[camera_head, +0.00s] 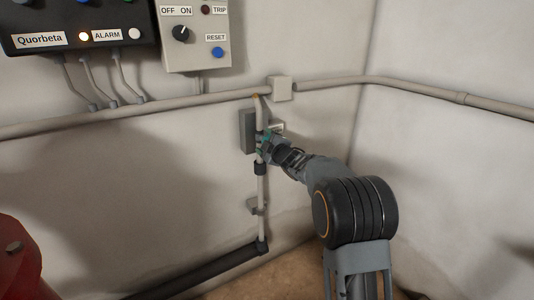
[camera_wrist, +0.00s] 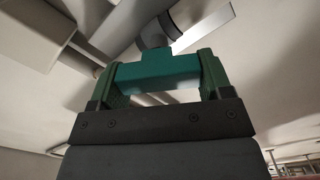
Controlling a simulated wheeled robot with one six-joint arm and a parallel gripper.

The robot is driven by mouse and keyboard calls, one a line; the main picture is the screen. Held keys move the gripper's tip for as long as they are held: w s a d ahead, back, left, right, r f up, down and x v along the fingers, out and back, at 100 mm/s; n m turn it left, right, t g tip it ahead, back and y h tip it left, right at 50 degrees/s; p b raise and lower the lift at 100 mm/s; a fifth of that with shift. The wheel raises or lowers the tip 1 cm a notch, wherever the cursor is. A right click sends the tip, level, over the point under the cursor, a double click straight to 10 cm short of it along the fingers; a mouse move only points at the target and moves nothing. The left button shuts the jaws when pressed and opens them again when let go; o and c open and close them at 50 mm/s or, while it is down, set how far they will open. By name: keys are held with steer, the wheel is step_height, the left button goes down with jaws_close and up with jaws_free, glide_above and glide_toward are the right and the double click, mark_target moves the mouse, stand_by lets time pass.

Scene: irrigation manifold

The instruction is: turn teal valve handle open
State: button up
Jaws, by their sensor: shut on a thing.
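The teal valve handle (camera_wrist: 158,72) is a bar that lies crosswise between the two green fingers of my gripper (camera_wrist: 158,78) in the wrist view. The fingers touch its ends, and my gripper is shut on it. A dark stem joins the handle to the grey pipe behind it. In the head view, my gripper (camera_head: 266,141) reaches the thin vertical pipe (camera_head: 262,190) on the wall. The handle is mostly hidden there by my gripper, and its turn angle is hard to tell.
A grey box (camera_head: 247,131) sits on the wall just behind the vertical pipe. A horizontal conduit (camera_head: 190,101) runs above, below a control box (camera_head: 195,40) and a dark alarm panel (camera_head: 75,30). A dark pipe (camera_head: 205,272) runs along the floor. A red object (camera_head: 15,255) stands at lower left.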

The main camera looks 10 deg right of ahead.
steer(key=n+b, duration=0.3)
steer(key=shift+f, duration=0.3)
steer(key=shift+r+n+b, duration=0.1)
steer(key=shift+n+b, duration=1.05)
steer(key=shift+n, duration=0.25)
steer(key=o, duration=0.9)
steer(key=v, duration=1.4)
steer(key=shift+w+r, duration=0.1)
steer(key=shift+r, duration=0.05)
